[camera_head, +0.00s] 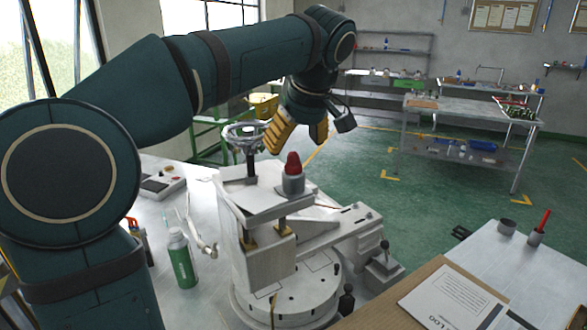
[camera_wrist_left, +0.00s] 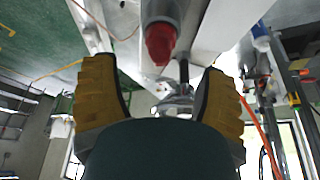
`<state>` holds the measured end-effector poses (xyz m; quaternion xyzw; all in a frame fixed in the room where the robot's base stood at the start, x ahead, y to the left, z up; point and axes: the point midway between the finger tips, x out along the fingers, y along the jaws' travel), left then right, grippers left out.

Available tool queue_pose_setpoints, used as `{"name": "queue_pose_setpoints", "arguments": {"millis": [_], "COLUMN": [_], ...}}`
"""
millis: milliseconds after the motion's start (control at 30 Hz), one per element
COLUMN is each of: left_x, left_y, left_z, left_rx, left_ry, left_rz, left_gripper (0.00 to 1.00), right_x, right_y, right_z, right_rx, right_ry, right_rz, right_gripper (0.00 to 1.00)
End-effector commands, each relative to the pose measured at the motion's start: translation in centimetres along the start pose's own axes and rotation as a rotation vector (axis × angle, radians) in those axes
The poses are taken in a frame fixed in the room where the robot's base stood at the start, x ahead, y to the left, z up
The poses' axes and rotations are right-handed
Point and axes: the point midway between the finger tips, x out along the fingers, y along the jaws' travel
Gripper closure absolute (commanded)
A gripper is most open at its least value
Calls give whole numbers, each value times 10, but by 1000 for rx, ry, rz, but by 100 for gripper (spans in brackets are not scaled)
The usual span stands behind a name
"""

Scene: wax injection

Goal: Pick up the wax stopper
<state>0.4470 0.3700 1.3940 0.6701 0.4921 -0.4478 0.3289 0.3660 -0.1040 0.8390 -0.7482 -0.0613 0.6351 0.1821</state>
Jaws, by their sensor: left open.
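The wax stopper (camera_head: 293,163) is red and sits upright on a grey metal cylinder (camera_head: 293,184) on the wax injection machine's top plate. In the left wrist view the red stopper (camera_wrist_left: 160,43) shows near the top, roughly between the two fingers. My left gripper (camera_head: 296,147) has yellow ridged fingers, spread open and empty. It hangs above and behind the stopper in the head view, apart from it. My right gripper is not in view.
The machine (camera_head: 265,260) stands on a bench with a green-and-white bottle (camera_head: 181,258) at its left. A handwheel (camera_head: 243,137) rises beside the stopper. A table at lower right holds a paper sheet (camera_head: 452,300) and small cups (camera_head: 507,227).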

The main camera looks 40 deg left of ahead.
Motion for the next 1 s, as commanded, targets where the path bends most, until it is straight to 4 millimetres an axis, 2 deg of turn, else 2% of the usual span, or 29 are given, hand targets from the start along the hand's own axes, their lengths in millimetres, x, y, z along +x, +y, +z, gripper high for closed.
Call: {"name": "queue_pose_setpoints", "arguments": {"millis": [400,700,767,800,900,1000], "left_x": [49,52,52,52,52,52], "left_y": [1,1,1,1,1,1], "left_z": [3,3,3,3,3,3], "left_rx": [0,0,0,0,0,0], "left_ry": [0,0,0,0,0,0], "left_rz": [-2,0,0,0,0,0], "left_gripper": [27,26,47,61,90,91], "right_x": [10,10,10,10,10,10], "right_y": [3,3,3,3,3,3], "right_z": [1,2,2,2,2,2], "right_rx": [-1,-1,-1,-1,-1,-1], "right_ry": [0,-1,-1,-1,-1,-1], "right_rz": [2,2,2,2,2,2], "right_gripper": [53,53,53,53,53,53]}}
